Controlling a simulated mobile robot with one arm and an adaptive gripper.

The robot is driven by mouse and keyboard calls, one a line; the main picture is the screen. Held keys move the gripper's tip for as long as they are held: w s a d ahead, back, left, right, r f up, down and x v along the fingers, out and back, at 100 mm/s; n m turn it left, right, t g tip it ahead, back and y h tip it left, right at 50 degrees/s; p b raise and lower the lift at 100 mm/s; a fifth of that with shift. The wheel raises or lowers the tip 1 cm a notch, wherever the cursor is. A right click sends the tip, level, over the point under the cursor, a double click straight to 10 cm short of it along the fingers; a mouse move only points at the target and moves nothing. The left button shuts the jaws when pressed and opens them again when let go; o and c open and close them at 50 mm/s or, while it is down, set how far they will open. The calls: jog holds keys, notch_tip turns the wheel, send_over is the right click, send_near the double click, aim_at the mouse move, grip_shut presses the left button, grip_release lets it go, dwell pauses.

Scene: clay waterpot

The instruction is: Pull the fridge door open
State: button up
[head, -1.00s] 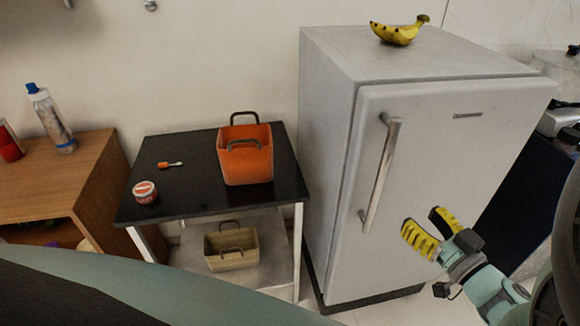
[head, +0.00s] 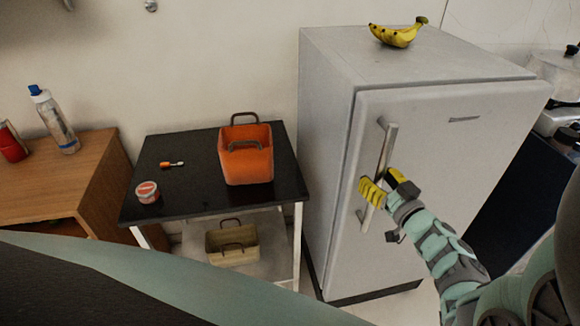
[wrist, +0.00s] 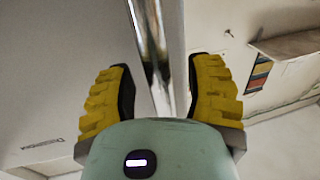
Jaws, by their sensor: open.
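The white fridge (head: 330,150) stands right of centre in the head view. Its door (head: 450,170) looks closed, with a long upright metal handle (head: 386,150) near the door's left edge. My gripper (head: 383,186) is at the lower half of the handle in the head view and hides part of it. In the wrist view the handle (wrist: 150,45) runs down between the two yellow fingers of my gripper (wrist: 162,92). The fingers are apart, with a gap on each side of the handle. The handle's lower part is hidden behind my gripper's body in the wrist view.
Bananas (head: 398,33) lie on top of the fridge. A black-topped table (head: 190,195) stands to its left, holding an orange basket (head: 246,160); a beige basket (head: 232,246) sits on its lower shelf. A dark counter (head: 520,185) is right of the fridge.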

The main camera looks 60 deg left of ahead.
jog(key=shift+s, duration=0.1)
grip_shut()
dwell(0.4)
